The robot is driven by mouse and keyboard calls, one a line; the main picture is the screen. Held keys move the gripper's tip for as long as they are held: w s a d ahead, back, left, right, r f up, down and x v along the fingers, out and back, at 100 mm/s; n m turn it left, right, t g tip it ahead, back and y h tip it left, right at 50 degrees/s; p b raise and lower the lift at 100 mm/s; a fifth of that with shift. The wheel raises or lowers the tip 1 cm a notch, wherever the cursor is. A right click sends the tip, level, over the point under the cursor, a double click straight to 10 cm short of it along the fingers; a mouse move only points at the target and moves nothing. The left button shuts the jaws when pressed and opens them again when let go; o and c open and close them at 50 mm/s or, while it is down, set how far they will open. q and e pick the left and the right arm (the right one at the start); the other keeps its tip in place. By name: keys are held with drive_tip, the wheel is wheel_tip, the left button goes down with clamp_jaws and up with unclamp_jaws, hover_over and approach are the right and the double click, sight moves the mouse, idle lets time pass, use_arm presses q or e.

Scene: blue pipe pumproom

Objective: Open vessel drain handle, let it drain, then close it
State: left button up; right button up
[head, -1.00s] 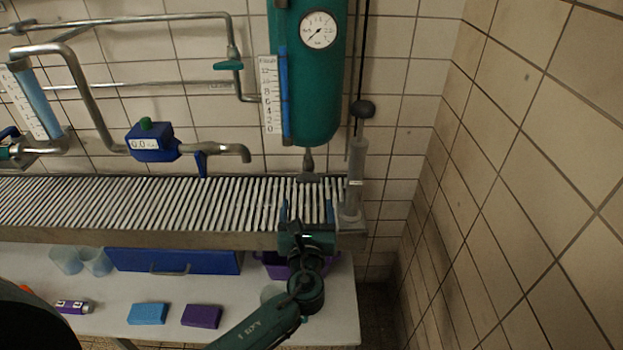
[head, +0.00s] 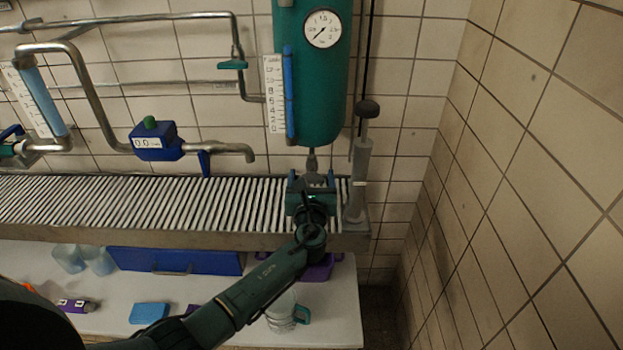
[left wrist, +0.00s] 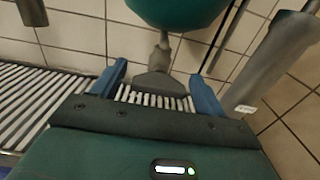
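The green vessel (head: 312,95) hangs on the wall above the grated shelf, with a round gauge and a blue level tube. Its bottom outlet pipe (head: 311,160) ends in a grey drain handle (left wrist: 160,84), seen in the left wrist view; my gripper partly covers it in the head view. My left gripper (head: 311,178) is just in front of and below the outlet. In the left wrist view its two blue fingers (left wrist: 158,88) stand wide apart, one on each side of the grey handle, with gaps visible. My right gripper is not in view.
A grey cylinder (head: 359,180) with a black-knobbed rod stands just right of my left gripper. A blue flow meter (head: 154,143) and spout are to the left. Below the grated shelf (head: 130,215) are a blue drawer (head: 175,261) and a clear jug (head: 283,312).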

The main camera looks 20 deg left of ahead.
use_arm(q)
drive_tip(key=c, duration=0.9)
drive_tip(key=shift+o, duration=0.2)
